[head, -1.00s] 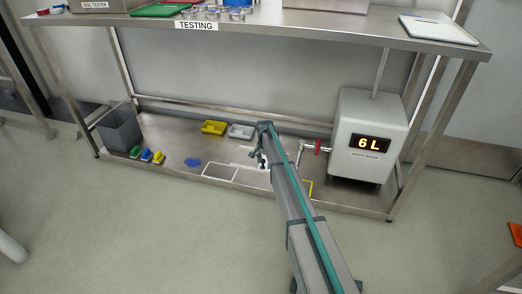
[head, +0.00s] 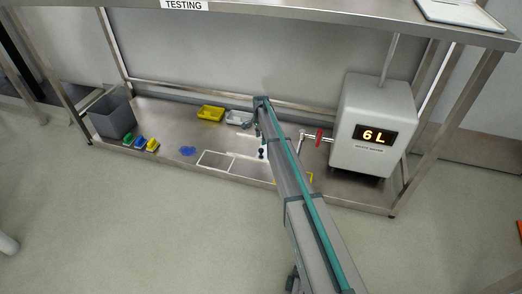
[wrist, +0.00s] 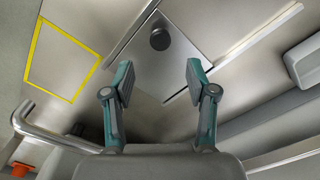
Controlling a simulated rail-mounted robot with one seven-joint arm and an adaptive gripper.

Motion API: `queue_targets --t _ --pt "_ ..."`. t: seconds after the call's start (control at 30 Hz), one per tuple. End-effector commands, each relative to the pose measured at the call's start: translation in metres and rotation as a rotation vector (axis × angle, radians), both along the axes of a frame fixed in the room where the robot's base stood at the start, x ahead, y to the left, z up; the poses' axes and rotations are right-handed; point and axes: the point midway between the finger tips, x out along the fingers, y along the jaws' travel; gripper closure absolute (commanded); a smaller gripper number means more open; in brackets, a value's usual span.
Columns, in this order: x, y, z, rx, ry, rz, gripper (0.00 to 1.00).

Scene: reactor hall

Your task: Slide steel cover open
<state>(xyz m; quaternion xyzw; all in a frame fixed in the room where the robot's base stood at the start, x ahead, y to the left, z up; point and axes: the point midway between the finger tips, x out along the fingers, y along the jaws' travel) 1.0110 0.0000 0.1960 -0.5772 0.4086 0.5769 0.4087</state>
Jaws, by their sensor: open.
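The steel cover (wrist: 182,62) shows in the wrist view as a square metal plate with a dark round knob (wrist: 159,39) near its far side. It lies in the lower shelf of the bench. In the head view the small dark knob (head: 262,153) shows just left of my arm, and my arm hides part of the area around it. My gripper (wrist: 160,75) is open and empty, with its two fingers spread over the near part of the cover. The knob lies beyond the fingertips and apart from them. In the head view the fingers are largely hidden.
A yellow outlined square (wrist: 62,60) and a bent metal pipe (wrist: 60,125) lie left in the wrist view. The white waste-water box (head: 372,124) reading 6 L stands right of my arm. Yellow (head: 210,113) and white (head: 239,118) trays lie behind; a grey bin (head: 111,114) stands far left.

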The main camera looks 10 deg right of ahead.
Motion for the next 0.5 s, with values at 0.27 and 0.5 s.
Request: queue_targets --t 0.27,0.5 --pt "0.0 0.0 -0.053 0.0 0.001 0.001 0.43" --pt "0.0 0.0 -0.079 0.0 0.001 0.002 0.43"
